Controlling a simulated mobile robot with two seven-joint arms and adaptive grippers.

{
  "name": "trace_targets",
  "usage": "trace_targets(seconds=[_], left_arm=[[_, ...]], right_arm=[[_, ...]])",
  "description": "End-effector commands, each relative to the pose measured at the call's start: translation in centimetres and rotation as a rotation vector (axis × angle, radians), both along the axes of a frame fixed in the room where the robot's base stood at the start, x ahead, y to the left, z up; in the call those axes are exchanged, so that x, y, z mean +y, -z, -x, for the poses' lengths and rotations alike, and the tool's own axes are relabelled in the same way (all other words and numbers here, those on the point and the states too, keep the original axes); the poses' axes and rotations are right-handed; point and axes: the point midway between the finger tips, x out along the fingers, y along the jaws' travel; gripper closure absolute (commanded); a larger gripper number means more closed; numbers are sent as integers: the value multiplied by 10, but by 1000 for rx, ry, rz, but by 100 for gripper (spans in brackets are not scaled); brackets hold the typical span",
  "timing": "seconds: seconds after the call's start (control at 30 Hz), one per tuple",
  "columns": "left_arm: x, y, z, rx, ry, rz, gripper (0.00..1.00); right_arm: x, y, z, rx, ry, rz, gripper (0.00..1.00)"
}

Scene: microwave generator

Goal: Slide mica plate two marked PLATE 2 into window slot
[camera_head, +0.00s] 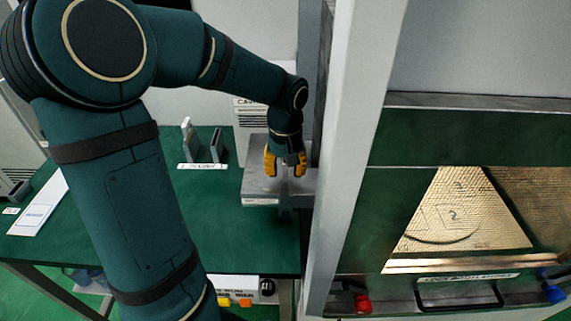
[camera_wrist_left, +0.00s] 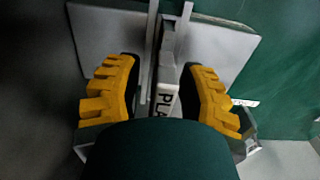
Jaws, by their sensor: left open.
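My left gripper (camera_head: 285,163) is open over a grey metal block at the table's right side. In the left wrist view, its yellow fingers (camera_wrist_left: 163,92) stand on either side of a narrow grey upright piece, with a gap on each side. That piece has a label (camera_wrist_left: 164,103) reading "PLA"; the rest is hidden by my wrist, so I cannot tell its number. It stands between thin upright rails on the grey block (camera_wrist_left: 225,48). The block also shows in the head view (camera_head: 262,188). My right gripper is not in view.
Two thin upright pieces (camera_head: 216,146) stand at the back of the green table (camera_head: 240,235), behind a white label strip (camera_head: 203,166). A pale cabinet post (camera_head: 350,160) rises close right of my gripper. Beyond it is a lit mesh-lined opening (camera_head: 465,212) with outlines numbered 2 and 3.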

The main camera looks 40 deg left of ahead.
Motion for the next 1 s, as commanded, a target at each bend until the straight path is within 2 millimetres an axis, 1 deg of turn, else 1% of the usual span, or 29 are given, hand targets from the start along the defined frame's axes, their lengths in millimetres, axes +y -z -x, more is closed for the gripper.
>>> trace_targets(seconds=[0.07, 0.17, 0.27, 0.5, 0.7, 0.83, 1.0], left_arm=[[0, -3, 0, -1, 0, 0, 61], [0, -13, -1, -4, 0, -2, 61], [0, -30, -1, -6, 0, -1, 61], [0, -80, -1, -7, 0, -2, 61], [0, -109, -1, -4, 0, 0, 61], [0, -118, 0, -3, 0, 0, 61], [0, -121, 0, -1, 1, 1, 61]], right_arm=[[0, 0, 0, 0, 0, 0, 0], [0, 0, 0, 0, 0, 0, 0], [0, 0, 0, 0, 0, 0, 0], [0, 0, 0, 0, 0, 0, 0], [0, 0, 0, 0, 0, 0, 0], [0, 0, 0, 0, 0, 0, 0], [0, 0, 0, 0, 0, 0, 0]])
